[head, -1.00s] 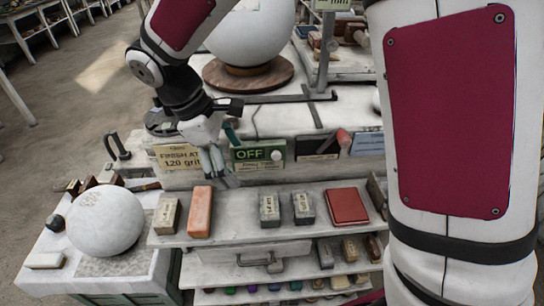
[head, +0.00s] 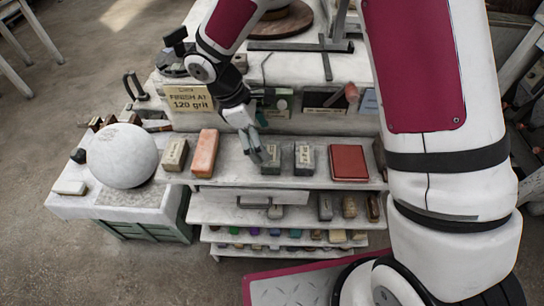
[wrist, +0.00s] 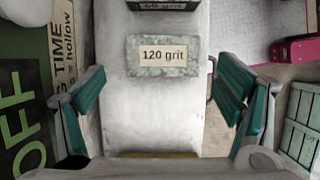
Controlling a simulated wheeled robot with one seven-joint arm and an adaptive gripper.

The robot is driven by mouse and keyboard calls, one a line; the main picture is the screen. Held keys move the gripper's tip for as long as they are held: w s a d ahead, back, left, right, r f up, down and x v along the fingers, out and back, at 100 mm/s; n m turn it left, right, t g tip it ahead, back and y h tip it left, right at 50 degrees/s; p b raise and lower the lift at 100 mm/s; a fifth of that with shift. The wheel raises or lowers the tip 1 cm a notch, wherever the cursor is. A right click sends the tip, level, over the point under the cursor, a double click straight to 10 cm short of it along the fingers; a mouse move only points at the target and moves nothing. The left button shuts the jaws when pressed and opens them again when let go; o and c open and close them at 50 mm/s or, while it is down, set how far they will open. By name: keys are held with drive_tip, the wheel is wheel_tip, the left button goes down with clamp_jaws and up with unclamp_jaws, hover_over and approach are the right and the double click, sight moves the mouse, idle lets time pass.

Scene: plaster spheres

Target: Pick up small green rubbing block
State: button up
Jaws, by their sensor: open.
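The small green rubbing block (wrist: 163,56) shows in the wrist view as a mottled grey-green block with a "120 grit" label, lying on the pale top shelf. In the head view it appears to be the left one of two greyish blocks (head: 272,159), close to the right of my gripper. My gripper (head: 257,154) is open and empty above the shelf. In the wrist view its green-padded fingers stand wide on both sides, and the block lies beyond their tips, toward the top of the picture.
An orange brick (head: 205,153) and a tan block (head: 174,154) lie to the left. The OFF sign (wrist: 25,120) stands along the shelf's back. A white sphere (head: 122,156) rests at far left.

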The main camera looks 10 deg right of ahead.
sight(269, 151)
drive_tip(key=shift+p+x, duration=0.8)
drive_tip(key=shift+x, duration=2)
drive_tip(key=shift+s+a+f, duration=0.1)
drive_tip(key=shift+s+a, duration=0.05)
drive_tip(key=shift+a, duration=0.05)
drive_tip(key=shift+c, duration=0.6)
drive_tip(key=c, duration=1.2)
drive_tip(key=shift+o, duration=0.2)
drive_tip(key=shift+r, duration=0.2)
drive_tip(key=shift+r, duration=0.55)
wheel_tip(269, 151, up, 2)
drive_tip(key=shift+b, duration=0.55)
drive_tip(key=s+a+b, duration=0.1)
drive_tip(key=s+a, duration=0.2)
drive_tip(key=s, duration=0.4)
drive_tip(key=s+a+r, duration=0.1)
drive_tip(key=s+a, duration=0.3)
drive_tip(key=s, duration=0.3)
drive_tip(key=shift+a+r+b, duration=0.3)
drive_tip(key=shift+a+b, duration=0.05)
drive_tip(key=shift+b, duration=0.05)
